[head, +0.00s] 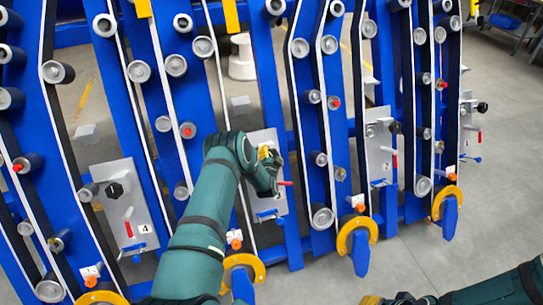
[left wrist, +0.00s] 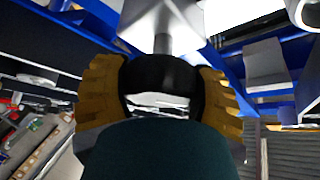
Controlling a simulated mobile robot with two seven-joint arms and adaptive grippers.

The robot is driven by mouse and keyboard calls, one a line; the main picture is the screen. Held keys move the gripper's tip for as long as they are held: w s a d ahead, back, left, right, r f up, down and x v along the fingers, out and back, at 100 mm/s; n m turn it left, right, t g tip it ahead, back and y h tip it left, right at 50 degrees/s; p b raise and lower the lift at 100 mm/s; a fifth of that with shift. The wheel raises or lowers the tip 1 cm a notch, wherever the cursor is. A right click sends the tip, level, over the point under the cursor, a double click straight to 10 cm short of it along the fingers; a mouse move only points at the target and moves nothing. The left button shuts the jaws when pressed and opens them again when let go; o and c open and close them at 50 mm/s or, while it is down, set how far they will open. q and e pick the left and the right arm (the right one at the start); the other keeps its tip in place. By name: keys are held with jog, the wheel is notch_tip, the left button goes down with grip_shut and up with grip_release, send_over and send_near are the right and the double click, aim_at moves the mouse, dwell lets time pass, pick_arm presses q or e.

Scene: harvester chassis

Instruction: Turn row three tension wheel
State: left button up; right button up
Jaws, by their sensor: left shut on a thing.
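The row three tension wheel is a black knob (left wrist: 163,72) on a short metal shaft in front of a pale plate. In the left wrist view it sits between the two yellow finger pads of my left gripper (left wrist: 162,95), which is shut on it from both sides. In the head view my left gripper (head: 268,162) is at the upper part of the third row's grey plate (head: 262,138) and hides the wheel. A red handle (head: 285,183) shows just below the gripper. My right gripper (head: 385,300) is only partly in view at the bottom edge.
Blue frame rows with white-edged belts and grey rollers fill the head view. A plate marked 4 (head: 130,210) with its own black knob stands to the left. Another plate (head: 379,150) stands to the right. Grey floor (head: 470,220) is open at right.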

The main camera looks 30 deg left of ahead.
pick_arm(q)
jog(key=shift+s+f, duration=0.15)
jog(key=o, duration=1.2)
jog(key=v, duration=1.2)
